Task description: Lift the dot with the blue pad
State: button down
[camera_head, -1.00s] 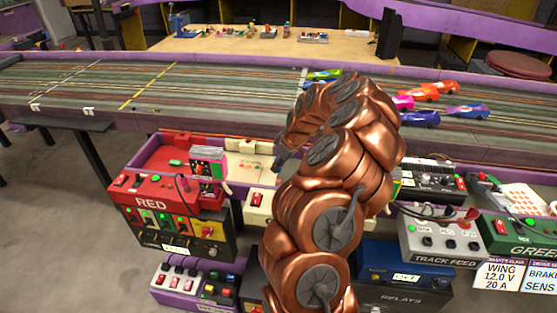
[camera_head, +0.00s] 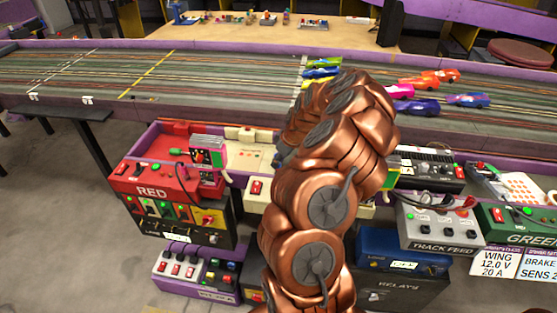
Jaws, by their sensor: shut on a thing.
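My copper-coloured arm (camera_head: 325,190) rises through the middle of the head view and bends over the benches in front of the track. Its end is hidden behind its own links, so my gripper and anything in it do not show. I cannot pick out a dot with a blue pad. A white sheet with rows of orange-red dots (camera_head: 519,195) lies at the right, but no blue pad shows on it.
The slot track (camera_head: 215,85) crosses the back, with several cars, among them a blue car (camera_head: 468,100). A red control box (camera_head: 155,185) stands left of my arm; the Track Feed box (camera_head: 440,225) and green box (camera_head: 510,225) stand right. Bare floor lies at lower left.

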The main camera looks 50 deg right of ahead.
jog(key=shift+f+b, duration=0.4)
jog(key=shift+f, duration=0.15)
dwell(0.7)
jog(key=shift+f+b, duration=0.1)
jog(key=shift+b, duration=0.35)
dwell(2.2)
jog(key=shift+r, duration=3.6)
